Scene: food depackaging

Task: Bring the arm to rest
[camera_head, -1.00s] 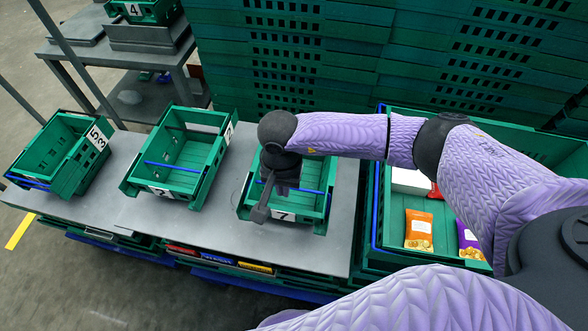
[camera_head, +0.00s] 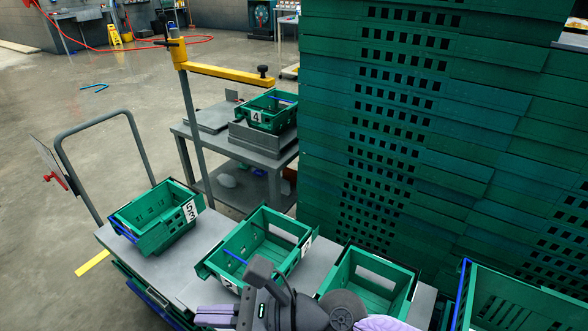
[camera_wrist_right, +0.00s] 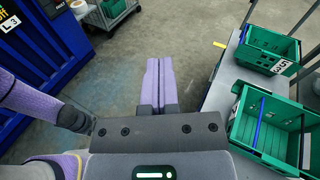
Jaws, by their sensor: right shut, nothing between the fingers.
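My right gripper (camera_head: 203,315) is at the bottom of the head view, in front of the middle green crate (camera_head: 236,278) on the grey trolley top. Its dark wrist partly covers that crate's near side. In the right wrist view, the right gripper's two purple fingers (camera_wrist_right: 160,62) lie side by side, shut and empty, over bare floor left of the trolley. My left gripper is in neither view now.
A green crate (camera_head: 130,219) stands at the trolley's left end, another green crate (camera_head: 333,275) at its right. Tall green crate stacks (camera_head: 335,80) fill the right. A yellow-topped post (camera_head: 186,110) and a side table (camera_head: 190,128) stand behind. The floor at left is open.

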